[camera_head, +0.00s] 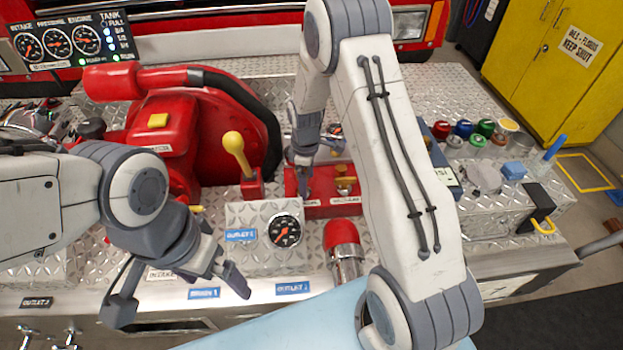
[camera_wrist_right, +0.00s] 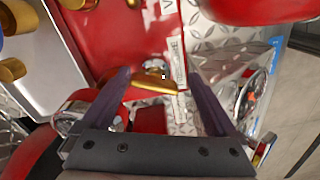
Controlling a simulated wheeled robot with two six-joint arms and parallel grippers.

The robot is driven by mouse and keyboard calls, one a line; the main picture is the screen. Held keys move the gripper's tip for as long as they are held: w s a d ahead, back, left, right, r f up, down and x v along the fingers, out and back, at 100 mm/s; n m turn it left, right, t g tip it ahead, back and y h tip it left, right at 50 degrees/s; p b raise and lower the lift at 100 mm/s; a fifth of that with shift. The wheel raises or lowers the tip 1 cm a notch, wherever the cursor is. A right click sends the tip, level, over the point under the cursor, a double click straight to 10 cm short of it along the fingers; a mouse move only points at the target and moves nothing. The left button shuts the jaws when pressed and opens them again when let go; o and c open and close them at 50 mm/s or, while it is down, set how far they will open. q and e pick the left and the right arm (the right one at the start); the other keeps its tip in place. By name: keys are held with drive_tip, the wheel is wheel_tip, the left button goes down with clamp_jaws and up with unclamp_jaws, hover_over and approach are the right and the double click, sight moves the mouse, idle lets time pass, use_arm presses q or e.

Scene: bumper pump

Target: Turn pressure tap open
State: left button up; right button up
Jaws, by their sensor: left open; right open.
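A red block (camera_head: 350,208) on the deck carries labelled taps. In the right wrist view, a brass tap handle (camera_wrist_right: 150,83) lies beside a white label that appears to read PRESSURE (camera_wrist_right: 179,62). My right gripper (camera_wrist_right: 158,77) is open, with its fingers on either side of this handle; I cannot tell whether they touch it. In the head view, my right gripper (camera_head: 304,178) is over the block's left part and hides the tap there. Another yellow tap (camera_head: 345,184) shows to its right. My left gripper (camera_head: 182,290) is open and empty over the panel's front edge.
A yellow-knobbed lever (camera_head: 235,150) stands left of the block. A gauge (camera_head: 284,231) sits in front, with a red-capped pipe (camera_head: 342,240) to its right. A large red pump (camera_head: 180,130) fills the left. Several coloured caps (camera_head: 463,128) stand at the right.

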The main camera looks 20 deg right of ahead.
drive_tip(key=shift+w+a+f, duration=0.15)
drive_tip(key=shift+w+a, duration=0.3)
drive_tip(key=shift+s, duration=0.3)
drive_tip(key=shift+d, duration=0.2)
drive_tip(key=shift+w+d+r+p, duration=0.1)
drive_tip(key=shift+w+r+p, duration=0.05)
drive_tip(key=shift+r+p, duration=0.4)
drive_tip(key=shift+w+r+p, duration=0.15)
drive_tip(key=shift+r+p, duration=0.3)
drive_tip(key=shift+r, duration=0.2)
drive_tip(key=shift+r+p, duration=0.95)
drive_tip(key=shift+r, duration=0.35)
wheel_tip(320, 180, up, 7)
drive_tip(key=p, duration=0.5)
drive_tip(key=shift+s+p, duration=0.3)
drive_tip(key=shift+p, duration=0.05)
drive_tip(key=shift+d, duration=0.15)
drive_tip(key=shift+r, duration=0.1)
